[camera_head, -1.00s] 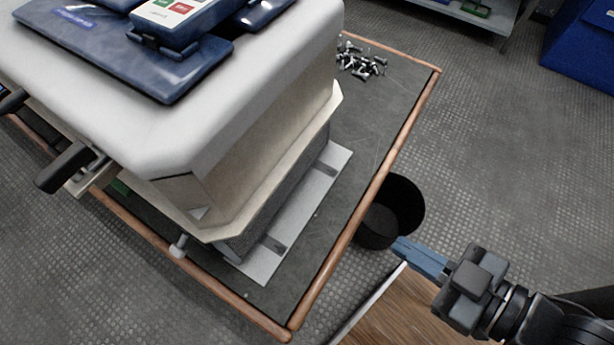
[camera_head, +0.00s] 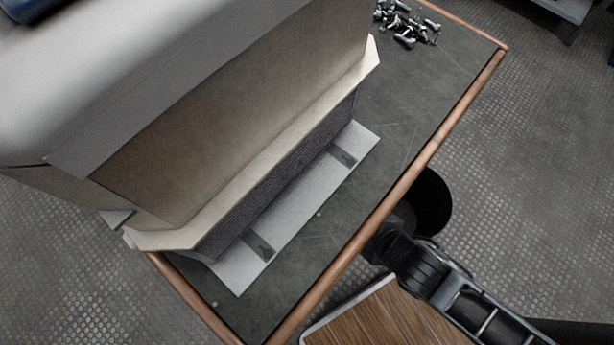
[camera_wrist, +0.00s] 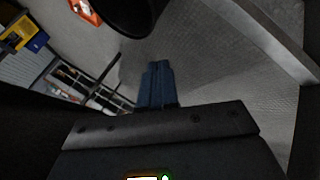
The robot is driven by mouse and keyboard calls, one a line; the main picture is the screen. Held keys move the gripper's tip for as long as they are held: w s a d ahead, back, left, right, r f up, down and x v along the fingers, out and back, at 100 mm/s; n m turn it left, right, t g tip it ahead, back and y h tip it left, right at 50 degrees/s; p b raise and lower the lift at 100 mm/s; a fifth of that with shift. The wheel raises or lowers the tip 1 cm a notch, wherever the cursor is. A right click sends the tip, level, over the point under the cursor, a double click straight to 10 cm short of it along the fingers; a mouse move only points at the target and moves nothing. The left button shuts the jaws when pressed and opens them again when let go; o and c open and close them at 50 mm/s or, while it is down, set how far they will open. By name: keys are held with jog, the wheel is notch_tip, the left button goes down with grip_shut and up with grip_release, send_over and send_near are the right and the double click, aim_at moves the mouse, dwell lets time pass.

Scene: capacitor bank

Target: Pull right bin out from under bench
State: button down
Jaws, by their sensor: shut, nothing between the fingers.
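The black round bin (camera_head: 432,203) stands on the floor at the bench's right edge in the head view, partly hidden under the bench top (camera_head: 400,110). No second bin shows. In the wrist view a dark round shape, apparently the bin (camera_wrist: 128,14), is at the top, above and left of my fingers. My gripper (camera_wrist: 157,68) is shut, its blue fingers together and empty, apart from that shape in the picture. In the head view my wrist reaches in at the bench edge near the bin, and the fingers are hidden there.
A large beige and grey unit stands on the bench, with loose bolts (camera_head: 408,24) at the far corner. A wood-topped surface (camera_head: 375,322) is close below my arm. Floor (camera_head: 530,200) to the right is clear. An orange object (camera_wrist: 86,10) shows in the wrist view.

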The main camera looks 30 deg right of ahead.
jog(key=w+a+f+n+g+h+b, duration=0.3)
jog(key=w+f+n+b, duration=0.35)
jog(key=w+f, duration=0.65)
jog(key=w+a+n+g+h+b, duration=0.3)
jog(key=w+a+h+b, duration=0.2)
jog(key=w+a+b, duration=0.4)
jog(key=d+r+b+x, duration=0.1)
jog(key=b+x, duration=0.3)
jog(key=x, duration=0.8)
jog(key=shift+w+d+r, duration=0.2)
jog(key=shift+d+r, duration=0.1)
jog(key=shift+d, duration=0.1)
